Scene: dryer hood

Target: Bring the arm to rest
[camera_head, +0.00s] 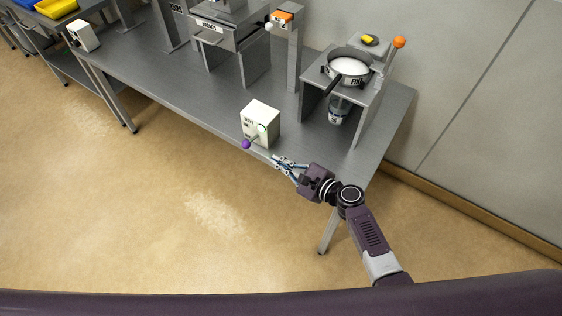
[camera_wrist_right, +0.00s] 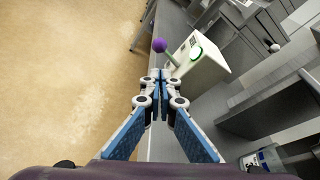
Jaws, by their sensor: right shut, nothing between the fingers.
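My right gripper (camera_head: 276,158) is at the front edge of the grey table (camera_head: 175,88), just beside and in front of a cream box (camera_head: 262,122) with a purple-knobbed lever (camera_head: 246,144). In the right wrist view the gripper (camera_wrist_right: 160,72) is shut and empty, its fingertips together. The box (camera_wrist_right: 200,62) and purple knob (camera_wrist_right: 159,45) lie just beyond the fingertips. A small gap seems to separate the fingertips from the lever, though contact is hard to judge. My left gripper is not in view.
A stand with a pan of white material (camera_head: 348,68) and an orange-knobbed lever (camera_head: 399,42) is at the table's right end. A grey cabinet (camera_head: 232,45) stands further back left. A small white box (camera_head: 84,36) is at the far left. The floor in front is clear.

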